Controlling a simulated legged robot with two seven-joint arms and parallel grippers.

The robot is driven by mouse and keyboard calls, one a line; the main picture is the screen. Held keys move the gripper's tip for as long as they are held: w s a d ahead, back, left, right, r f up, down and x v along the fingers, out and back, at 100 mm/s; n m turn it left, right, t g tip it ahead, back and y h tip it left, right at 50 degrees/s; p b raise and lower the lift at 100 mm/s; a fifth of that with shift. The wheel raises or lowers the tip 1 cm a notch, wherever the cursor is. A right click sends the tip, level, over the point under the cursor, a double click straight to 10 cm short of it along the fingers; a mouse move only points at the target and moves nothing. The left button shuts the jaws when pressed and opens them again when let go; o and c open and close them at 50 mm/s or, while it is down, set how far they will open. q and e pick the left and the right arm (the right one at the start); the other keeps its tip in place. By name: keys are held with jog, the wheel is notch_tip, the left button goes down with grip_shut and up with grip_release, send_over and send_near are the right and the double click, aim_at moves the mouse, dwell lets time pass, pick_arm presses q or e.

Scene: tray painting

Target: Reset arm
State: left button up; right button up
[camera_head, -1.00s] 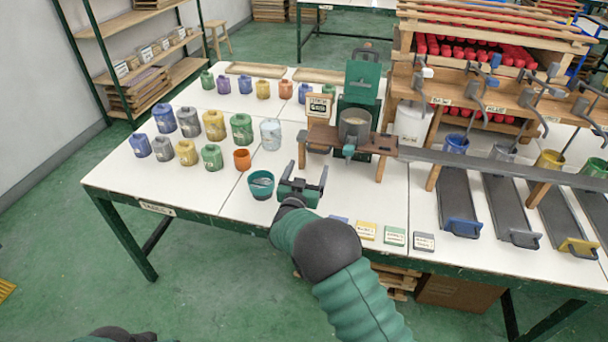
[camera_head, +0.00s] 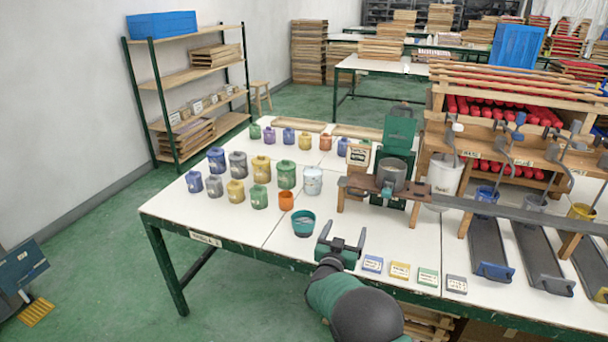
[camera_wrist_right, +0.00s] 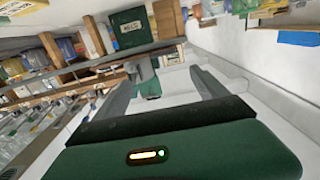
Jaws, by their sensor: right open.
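My right gripper (camera_head: 341,246) is at the front edge of the white table (camera_head: 240,222), with its arm coming up from the bottom of the head view. Its two fingers stand apart with nothing between them. A teal bowl (camera_head: 303,223) is on the table just to the left of the gripper, apart from it. In the right wrist view the open fingers (camera_wrist_right: 170,88) point at a wooden and green stand. My left gripper is out of the head view.
Several paint jars (camera_head: 261,169) stand at the table's left. An orange cup (camera_head: 286,201) is behind the bowl. Small labelled cards (camera_head: 400,271) lie right of the gripper. Dark trays (camera_head: 489,247) are at the right.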

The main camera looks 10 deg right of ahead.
jog(key=s+a+r+n+g+y+p, duration=0.3)
jog(key=s+a+g+y+p, duration=0.15)
jog(key=s+y, duration=0.35)
jog(key=s+f+n+g+p, duration=0.1)
jog(key=s+g, duration=0.3)
jog(key=s, duration=1.2)
jog(key=s+a+f+n+g+p, duration=0.1)
jog(key=s+n+g+p, duration=0.1)
jog(key=s, duration=1.4)
jog(key=shift+f+g+y+p, duration=0.4)
jog(key=shift+g+p, duration=0.1)
jog(key=shift+g, duration=0.65)
jog(key=shift+s+a+r, duration=0.1)
